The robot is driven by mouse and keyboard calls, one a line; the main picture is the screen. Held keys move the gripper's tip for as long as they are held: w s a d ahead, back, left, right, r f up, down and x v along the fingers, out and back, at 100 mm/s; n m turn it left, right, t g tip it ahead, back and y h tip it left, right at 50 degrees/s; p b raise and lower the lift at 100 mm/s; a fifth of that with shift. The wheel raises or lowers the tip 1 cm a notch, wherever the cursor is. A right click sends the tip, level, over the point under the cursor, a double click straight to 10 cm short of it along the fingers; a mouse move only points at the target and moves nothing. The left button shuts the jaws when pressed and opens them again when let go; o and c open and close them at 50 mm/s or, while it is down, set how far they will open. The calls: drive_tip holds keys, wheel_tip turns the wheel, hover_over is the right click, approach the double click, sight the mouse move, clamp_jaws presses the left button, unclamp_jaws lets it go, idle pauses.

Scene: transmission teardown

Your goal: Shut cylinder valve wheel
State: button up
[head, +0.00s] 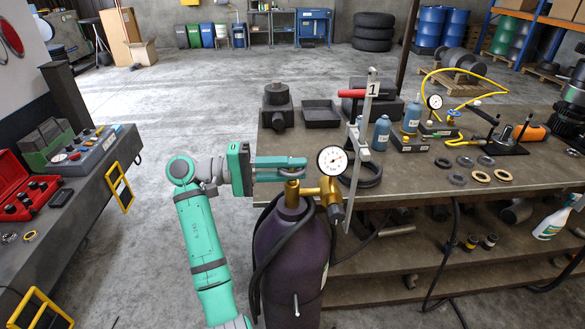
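A dark purple gas cylinder (290,262) stands upright in front of the workbench. A brass valve (291,193) sits on its top, with a brass regulator (330,192) and a round white dial gauge (332,160) to the right. My gripper (287,167) reaches in from the left, level with the top of the valve. Its fingers lie at the valve wheel and cover most of it, so I cannot tell where the wheel ends and the fingers begin. Whether the fingers press on the wheel is not clear.
The workbench (430,178) behind holds bottles, metal rings and a dark tray (320,114). An upright metal bar marked 1 (368,110) stands close to the gauge. A black hose (262,245) hangs along the cylinder. A side bench (85,190) is at left; open floor lies between.

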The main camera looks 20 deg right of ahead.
drive_tip(key=shift+o, duration=0.5)
drive_tip(key=shift+w+a, duration=0.1)
drive_tip(key=shift+w, duration=0.05)
drive_tip(key=shift+w+a, duration=0.1)
drive_tip(key=v, duration=1)
drive_tip(key=shift+a, duration=0.15)
drive_tip(key=shift+f, duration=0.1)
